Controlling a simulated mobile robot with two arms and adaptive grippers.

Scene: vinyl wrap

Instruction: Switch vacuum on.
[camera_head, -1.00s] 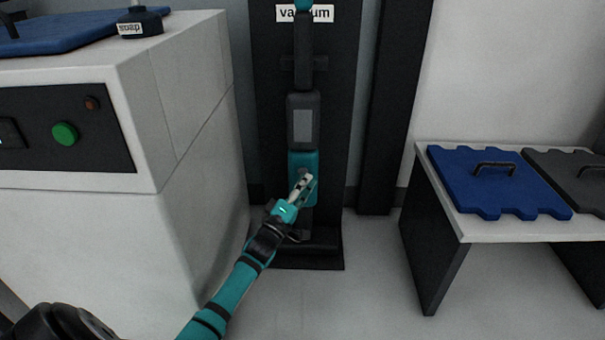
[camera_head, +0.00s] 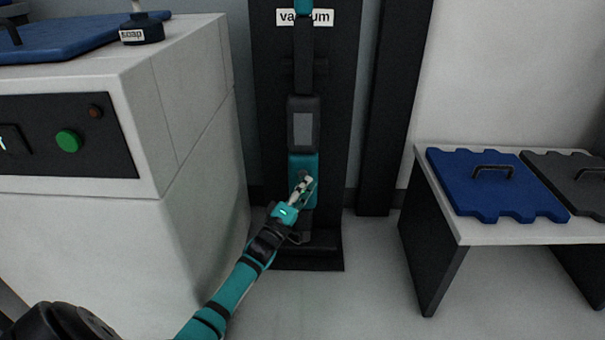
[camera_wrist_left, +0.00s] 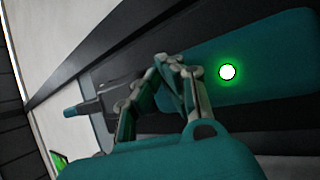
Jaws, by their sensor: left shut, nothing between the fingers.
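My left gripper (camera_head: 306,180) is in front of the teal body. In the left wrist view the left gripper (camera_wrist_left: 163,62) is shut and empty, and a round light (camera_wrist_left: 227,72) glows green on the teal surface, right of the fingertips. I cannot tell whether the fingertips touch the vacuum. My right gripper is not in view.
A low white table (camera_head: 520,233) with blue and dark notched plates stands at the right. The floor between is clear.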

